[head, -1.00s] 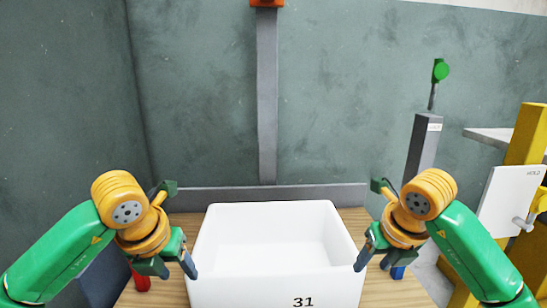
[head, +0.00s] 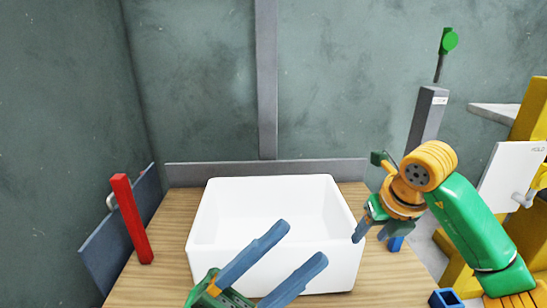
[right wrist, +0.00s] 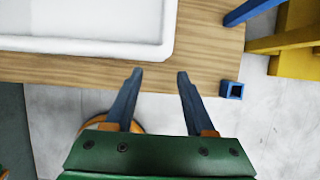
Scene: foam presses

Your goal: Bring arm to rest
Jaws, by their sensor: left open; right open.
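My left gripper (head: 306,244) is open and empty in the head view. Its two blue fingers reach up from the bottom edge in front of the white bin (head: 207,225), covering part of the bin's front wall. My right gripper (head: 374,228) is beside the bin's right wall in the head view. In the right wrist view, the right gripper (right wrist: 160,74) is open with nothing between its fingers, over the table's edge. The bin (right wrist: 80,45) is at upper left there. The bin looks empty and stands on the wooden table (head: 170,235).
A red bar (head: 132,220) stands at the table's left beside a grey panel (head: 110,245). A small blue square holder (head: 446,298) is at the table's right edge. A grey post (head: 425,125) with a green button, a white HOLD panel (head: 510,180) and yellow frame (head: 530,115) stand right.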

